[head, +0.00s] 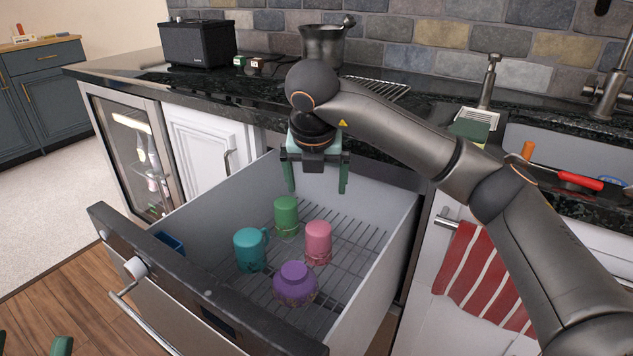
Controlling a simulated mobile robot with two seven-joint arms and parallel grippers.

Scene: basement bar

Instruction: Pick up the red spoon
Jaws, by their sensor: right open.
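A red-handled utensil (581,181) lies by the sink at the right; its dark part extends to the left, and I cannot tell whether it is a spoon. No other red spoon stands out. My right gripper (317,190) is open and empty, pointing down over the back of an open drawer (393,235), well left of the red utensil. The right arm reaches across from the lower right, passing in front of the counter. My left gripper (33,346) shows only as two green fingertips, apart, at the bottom left edge.
The pulled-out drawer holds a rack with green (286,215), teal (249,250), pink (318,242) and purple (296,284) mugs. A striped towel (485,272) hangs at right. A black box (198,44) and metal pot (323,44) stand on the counter.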

